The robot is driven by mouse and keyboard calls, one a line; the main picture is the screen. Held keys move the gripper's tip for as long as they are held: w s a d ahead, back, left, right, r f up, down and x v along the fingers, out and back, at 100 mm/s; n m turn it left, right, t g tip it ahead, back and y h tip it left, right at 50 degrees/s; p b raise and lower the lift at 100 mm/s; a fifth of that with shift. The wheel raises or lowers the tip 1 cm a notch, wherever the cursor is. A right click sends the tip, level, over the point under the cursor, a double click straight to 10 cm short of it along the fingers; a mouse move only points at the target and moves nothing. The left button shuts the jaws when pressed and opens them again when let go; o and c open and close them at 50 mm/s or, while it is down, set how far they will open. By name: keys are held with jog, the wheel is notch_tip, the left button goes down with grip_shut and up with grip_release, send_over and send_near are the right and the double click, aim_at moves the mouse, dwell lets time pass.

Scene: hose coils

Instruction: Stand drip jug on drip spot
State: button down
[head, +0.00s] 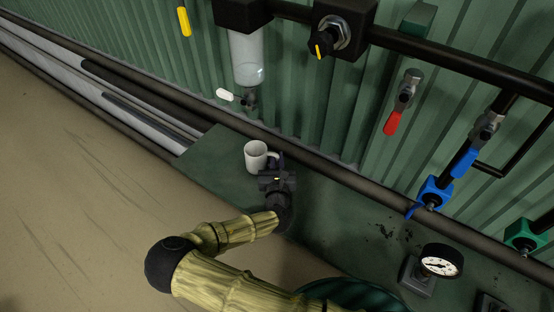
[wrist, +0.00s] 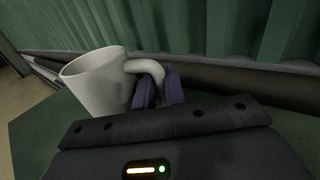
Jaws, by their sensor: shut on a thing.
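The drip jug (head: 255,156) is a white mug-like jug with a side handle, near the left end of the green bench top (head: 215,152). My gripper (head: 280,162) is shut on its handle, from the right side. In the wrist view the jug (wrist: 97,82) stands left of my gripper's purple fingers (wrist: 158,90), its open mouth up and a little tilted in the picture. Its base is hidden behind my gripper there; I cannot tell whether it touches the bench. No clearly marked drip spot shows; dark spots (head: 385,231) lie on the bench further right.
A clear bowl (head: 246,58) with a small drain valve (head: 249,98) hangs on the green corrugated wall, above the jug. A dark pipe (head: 330,177) runs along the bench's back. Red (head: 393,122) and blue (head: 464,163) valve handles and a gauge (head: 441,261) are at right.

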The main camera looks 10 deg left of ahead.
jog(key=shift+f, duration=0.3)
dwell(0.5)
jog(key=c, duration=1.4)
grip_release()
jog(key=shift+s, duration=0.2)
jog(key=shift+s+d, duration=0.25)
jog(key=shift+s, duration=1)
jog(key=shift+s+d, duration=0.3)
jog(key=shift+s, duration=0.9)
jog(key=shift+s+d, duration=0.25)
jog(key=shift+s, duration=1)
